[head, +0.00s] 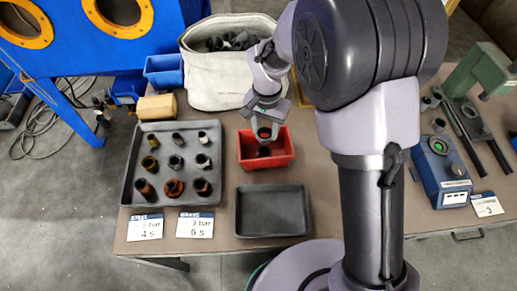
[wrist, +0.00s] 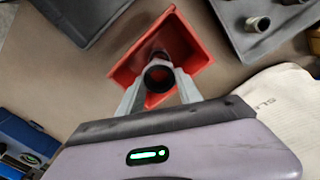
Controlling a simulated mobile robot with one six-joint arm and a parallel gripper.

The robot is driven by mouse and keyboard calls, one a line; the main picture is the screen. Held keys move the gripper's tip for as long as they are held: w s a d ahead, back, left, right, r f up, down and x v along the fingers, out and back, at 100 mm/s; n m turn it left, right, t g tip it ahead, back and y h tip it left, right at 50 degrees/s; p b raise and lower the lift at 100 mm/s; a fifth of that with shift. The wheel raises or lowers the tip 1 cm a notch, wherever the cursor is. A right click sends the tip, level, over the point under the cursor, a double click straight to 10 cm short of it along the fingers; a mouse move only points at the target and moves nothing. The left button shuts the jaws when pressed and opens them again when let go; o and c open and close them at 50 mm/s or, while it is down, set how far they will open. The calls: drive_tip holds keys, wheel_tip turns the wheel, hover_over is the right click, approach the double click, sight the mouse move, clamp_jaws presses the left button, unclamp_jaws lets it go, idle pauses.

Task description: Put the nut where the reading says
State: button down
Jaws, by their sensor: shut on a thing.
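My gripper (head: 264,128) is over the red bin (head: 286,156), its fingers pointing down. It is shut on a dark ring-shaped nut (wrist: 159,76), seen end-on between the fingertips in the wrist view, with reddish colour through its hole. Another dark piece (head: 264,152) shows in the red bin below; I cannot tell whether it touches the held nut. The blue device (head: 440,168) at right has a small green display, too small to read. Cards in front of the grey tray (head: 135,197) show "4 s" (head: 145,228) and "3 bar 6 s" (head: 195,225).
The grey tray holds several rusty and dark fittings in rows. An empty dark tray (head: 272,229) lies in front of the red bin. A canvas bin (head: 215,92) with dark pieces stands behind. A card reading "3" (head: 487,205) and a green press (head: 480,75) are at right.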

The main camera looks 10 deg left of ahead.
wheel_tip(320, 180, down, 8)
drive_tip(key=b, duration=0.2)
drive_tip(key=shift+r+b, duration=0.15)
drive_tip(key=shift+b, duration=0.15)
drive_tip(key=c, duration=0.8)
unclamp_jaws()
